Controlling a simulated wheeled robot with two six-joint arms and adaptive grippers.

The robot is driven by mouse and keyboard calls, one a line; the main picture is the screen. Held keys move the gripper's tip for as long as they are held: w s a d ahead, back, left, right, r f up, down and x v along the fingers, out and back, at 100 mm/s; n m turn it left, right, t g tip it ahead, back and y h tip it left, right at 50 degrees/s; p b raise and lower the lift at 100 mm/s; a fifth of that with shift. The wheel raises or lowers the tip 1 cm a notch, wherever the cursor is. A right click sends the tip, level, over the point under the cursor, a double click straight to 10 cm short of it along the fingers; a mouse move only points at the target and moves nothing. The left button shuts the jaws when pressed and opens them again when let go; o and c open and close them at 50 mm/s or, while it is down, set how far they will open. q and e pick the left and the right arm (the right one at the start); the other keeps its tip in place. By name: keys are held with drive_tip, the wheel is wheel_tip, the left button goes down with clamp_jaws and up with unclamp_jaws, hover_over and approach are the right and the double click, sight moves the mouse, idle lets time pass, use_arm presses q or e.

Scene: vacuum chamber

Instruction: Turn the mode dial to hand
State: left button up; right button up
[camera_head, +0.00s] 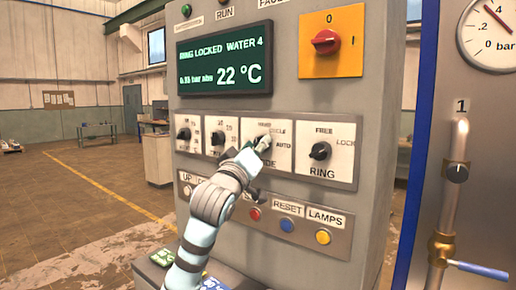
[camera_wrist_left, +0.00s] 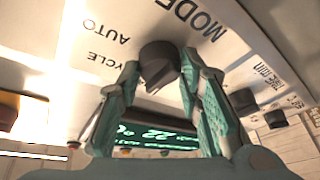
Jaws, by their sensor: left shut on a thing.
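The mode dial is a dark knob on a white plate (camera_head: 283,168) on the grey control cabinet; its labels read hand, cycle and auto. In the head view my left gripper (camera_head: 262,143) is over the dial and hides most of it. In the left wrist view the dial's dark knob (camera_wrist_left: 160,64) sits between the fingertips of my left gripper (camera_wrist_left: 162,80), which is shut on it. The words MODE, AUTO and CYCLE show on the plate around it. I cannot tell which label the dial points to. My right gripper is not in view.
A ring knob (camera_head: 320,151) is close to the right, and two smaller knobs are to the left. Below are red, blue and yellow buttons (camera_head: 323,237). Above are a lit display (camera_head: 225,60) and a red switch (camera_head: 326,42) on yellow. A valve pipe (camera_head: 450,200) stands at right.

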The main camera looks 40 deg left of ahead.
use_arm(q)
drive_tip(key=shift+n, duration=0.4)
drive_tip(key=o, duration=1.2)
drive_tip(key=shift+c, duration=0.2)
drive_tip(key=v, duration=1.2)
drive_tip(key=shift+d+r, duration=0.1)
